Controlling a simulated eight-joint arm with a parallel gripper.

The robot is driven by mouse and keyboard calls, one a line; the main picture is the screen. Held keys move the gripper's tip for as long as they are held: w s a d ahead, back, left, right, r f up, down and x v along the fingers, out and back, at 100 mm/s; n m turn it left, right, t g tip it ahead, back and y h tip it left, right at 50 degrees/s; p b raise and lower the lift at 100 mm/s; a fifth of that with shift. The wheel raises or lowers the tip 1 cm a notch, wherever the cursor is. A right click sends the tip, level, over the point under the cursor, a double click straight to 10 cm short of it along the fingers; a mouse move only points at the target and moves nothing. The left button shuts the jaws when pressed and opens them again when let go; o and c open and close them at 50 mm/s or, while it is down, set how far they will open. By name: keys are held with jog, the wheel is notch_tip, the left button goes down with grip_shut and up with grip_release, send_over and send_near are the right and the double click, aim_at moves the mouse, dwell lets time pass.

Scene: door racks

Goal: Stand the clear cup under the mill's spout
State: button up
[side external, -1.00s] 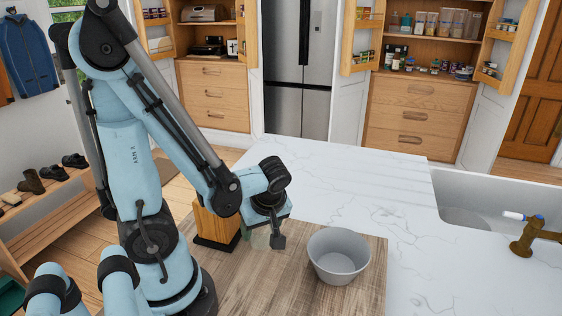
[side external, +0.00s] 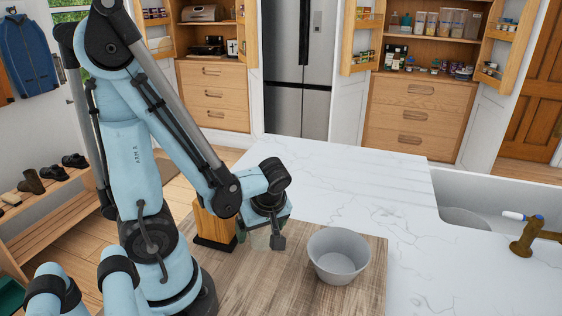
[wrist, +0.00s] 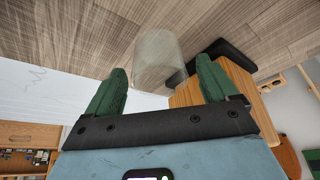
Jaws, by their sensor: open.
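The clear cup (wrist: 158,52) stands on the wooden board, just beyond and between my fingertips in the wrist view. In the side view it shows only faintly (side external: 261,241), partly behind my gripper. The mill (side external: 212,228) is a wooden block on a dark base, just left of my gripper. In the wrist view the mill (wrist: 238,88) is right of the cup, and its dark base shows close beside the cup. Its spout cannot be made out. My gripper (wrist: 160,70) is open, with green fingers apart on either side of the cup's near end; contact cannot be told.
A grey bowl (side external: 339,256) stands on the wooden board (side external: 290,290) to the right of my gripper. The white marble counter (side external: 345,180) behind is clear. A sink (side external: 485,205) with a brass tap (side external: 527,238) is at the right.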

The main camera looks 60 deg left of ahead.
jog(key=shift+v, duration=6)
jog(key=w+d+m+t+h, duration=0.2)
jog(key=w+m+t, duration=0.1)
jog(key=m, duration=0.6)
jog(key=w+d+r+m+t+h, duration=0.1)
jog(key=w+m+t, duration=0.3)
jog(key=m, duration=0.5)
jog(key=shift+w+d+h, duration=0.4)
jog(key=shift+d+h, duration=0.35)
jog(key=shift+h, duration=0.05)
